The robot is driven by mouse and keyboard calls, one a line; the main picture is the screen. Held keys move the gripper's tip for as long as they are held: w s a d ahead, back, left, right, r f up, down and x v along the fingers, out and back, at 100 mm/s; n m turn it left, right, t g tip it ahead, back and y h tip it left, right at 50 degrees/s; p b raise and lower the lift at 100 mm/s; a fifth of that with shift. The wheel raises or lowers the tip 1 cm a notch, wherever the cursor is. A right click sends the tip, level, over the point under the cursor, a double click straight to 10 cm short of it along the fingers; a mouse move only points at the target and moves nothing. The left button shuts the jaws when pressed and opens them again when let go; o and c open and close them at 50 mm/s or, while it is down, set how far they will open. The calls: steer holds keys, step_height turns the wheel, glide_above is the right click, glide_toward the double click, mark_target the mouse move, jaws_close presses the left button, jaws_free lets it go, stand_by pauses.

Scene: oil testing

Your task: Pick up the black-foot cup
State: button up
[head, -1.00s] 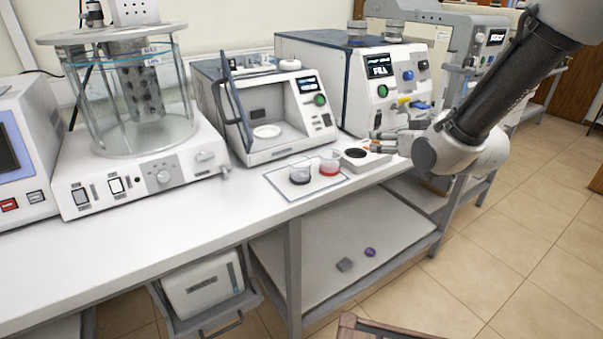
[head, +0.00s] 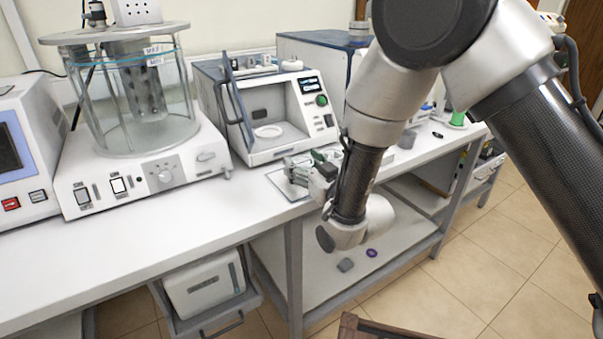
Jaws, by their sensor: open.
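My gripper (head: 293,171) is open in the head view, low over the square mat (head: 279,184) at the front of the white bench. Its fingers point left. The black-foot cup and the red-foot cup are not clearly visible in this view; my gripper and wrist cover the part of the mat where they stood earlier. I cannot tell whether the fingers are around the black-foot cup, beside it or touching it.
A white open-front device (head: 270,102) stands right behind the mat. A glass bath (head: 150,115) on a white base stands to the left. The bench top (head: 150,222) is clear at front left. My arm hides much of the right side.

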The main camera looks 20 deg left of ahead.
steer(key=shift+w+a, duration=0.35)
steer(key=shift+c, duration=0.5)
steer(key=c, duration=0.8)
steer(key=shift+r, duration=0.15)
step_height(320, 180, up, 10)
steer(key=shift+f, duration=0.1)
